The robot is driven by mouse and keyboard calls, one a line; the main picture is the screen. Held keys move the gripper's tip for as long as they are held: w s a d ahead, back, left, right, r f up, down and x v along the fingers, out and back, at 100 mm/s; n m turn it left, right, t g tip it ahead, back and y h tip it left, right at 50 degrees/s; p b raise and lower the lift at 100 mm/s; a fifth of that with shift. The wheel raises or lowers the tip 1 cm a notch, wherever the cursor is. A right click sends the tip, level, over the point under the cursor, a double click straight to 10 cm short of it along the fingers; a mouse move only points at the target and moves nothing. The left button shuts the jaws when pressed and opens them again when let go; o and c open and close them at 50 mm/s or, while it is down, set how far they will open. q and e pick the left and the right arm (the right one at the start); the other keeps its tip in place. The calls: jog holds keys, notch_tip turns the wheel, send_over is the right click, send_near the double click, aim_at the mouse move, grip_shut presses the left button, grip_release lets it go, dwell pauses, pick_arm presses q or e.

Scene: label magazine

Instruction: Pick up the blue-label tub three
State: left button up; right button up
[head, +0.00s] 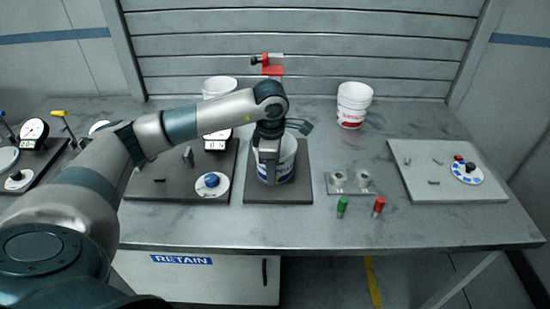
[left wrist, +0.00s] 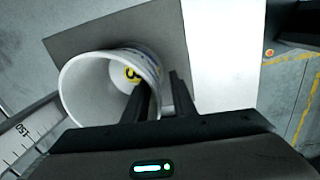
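The blue-label tub (head: 287,165) is a white, open-topped tub with a blue band. It stands upright on a dark mat (head: 300,195) near the middle of the bench. In the left wrist view the tub (left wrist: 85,90) shows its open mouth, with a yellow mark reading 3 inside. My left gripper (head: 267,172) points down at the tub's near-left rim. In the left wrist view its two fingers (left wrist: 162,92) are apart, one over the mouth and one outside the wall. Contact with the wall is unclear. My right gripper is out of view.
A red-label tub stack (head: 352,105) stands at the back right, and another white tub (head: 219,86) is behind my left arm. A metal two-post block (head: 350,183), a green cylinder (head: 342,207) and a red cylinder (head: 378,207) lie right of the mat. A light board (head: 440,185) is farther right.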

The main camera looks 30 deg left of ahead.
pick_arm(q)
jog(key=shift+w+f+p, duration=0.15)
jog(key=shift+f+p, duration=0.15)
jog(key=shift+f, duration=0.5)
jog(key=shift+w+f+p, duration=0.1)
jog(key=shift+f+p, duration=0.15)
jog(key=shift+f, duration=0.55)
grip_shut()
